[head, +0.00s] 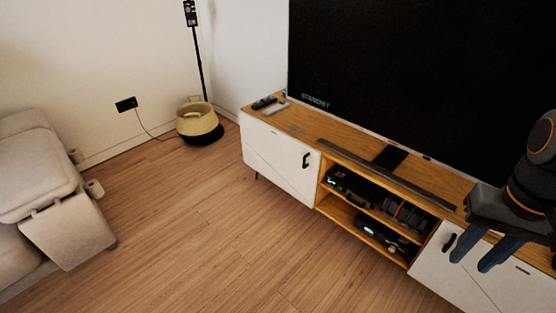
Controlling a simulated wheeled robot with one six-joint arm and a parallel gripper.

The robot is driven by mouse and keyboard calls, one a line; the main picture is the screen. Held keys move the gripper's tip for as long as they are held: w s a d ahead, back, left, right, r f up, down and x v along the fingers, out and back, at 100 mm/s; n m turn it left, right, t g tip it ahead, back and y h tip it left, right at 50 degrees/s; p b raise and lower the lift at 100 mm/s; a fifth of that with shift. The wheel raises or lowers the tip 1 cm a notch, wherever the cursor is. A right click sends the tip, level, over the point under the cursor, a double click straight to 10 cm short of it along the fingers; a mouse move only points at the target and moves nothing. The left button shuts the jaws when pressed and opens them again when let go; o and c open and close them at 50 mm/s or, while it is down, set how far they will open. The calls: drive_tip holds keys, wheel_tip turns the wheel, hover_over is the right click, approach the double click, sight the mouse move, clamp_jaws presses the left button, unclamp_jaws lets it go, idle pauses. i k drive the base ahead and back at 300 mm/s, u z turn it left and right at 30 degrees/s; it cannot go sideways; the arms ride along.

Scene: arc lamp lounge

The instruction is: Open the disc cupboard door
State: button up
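A wooden TV stand (451,210) has two white doors, and I cannot tell which one is named the disc cupboard. The left white door (275,160) is shut, with a black handle (306,160) near its right edge. The right white door (455,285) looks shut, with a black handle (449,242) near its left edge; its right part runs out of the picture. My gripper (471,263) points down in front of the right door, just right of its handle. Its two fingers are apart with nothing seen between them. Whether it touches the door is unclear.
Open shelves (375,213) between the doors hold dark devices and a row of cases. A large black TV (420,80) and a soundbar (385,172) are above. A beige sofa (45,190) is at left, a basket (197,120) behind. The wooden floor (200,240) between is clear.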

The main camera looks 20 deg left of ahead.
sight(293, 164)
drive_tip(key=u, duration=0.55)
drive_tip(key=i, duration=1.15)
drive_tip(key=z, duration=0.45)
